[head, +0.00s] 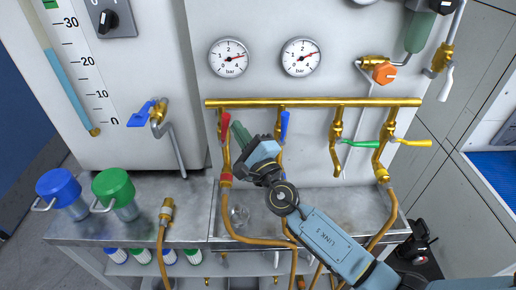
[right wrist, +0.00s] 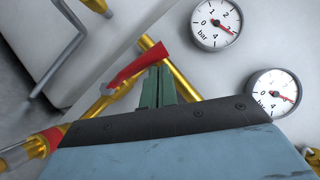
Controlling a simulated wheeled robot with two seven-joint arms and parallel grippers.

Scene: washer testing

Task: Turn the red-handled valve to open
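The red-handled valve (head: 225,124) is the leftmost on the brass manifold, and its handle lies roughly upright along its pipe. My right gripper (head: 238,131) is just to the right of this handle, with green fingers pressed together. In the right wrist view the red handle (right wrist: 142,62) crosses close in front of the green fingertips (right wrist: 158,72). The fingers look shut with nothing between them. I cannot tell whether they touch the handle. My left gripper is out of view.
The brass manifold (head: 320,103) also carries blue (head: 285,124), green (head: 362,143) and yellow (head: 412,143) handles to the right. Two gauges (head: 229,58) (head: 301,57) sit above. Hoses hang below. Blue and green capped jars (head: 113,187) stand on the metal shelf at left.

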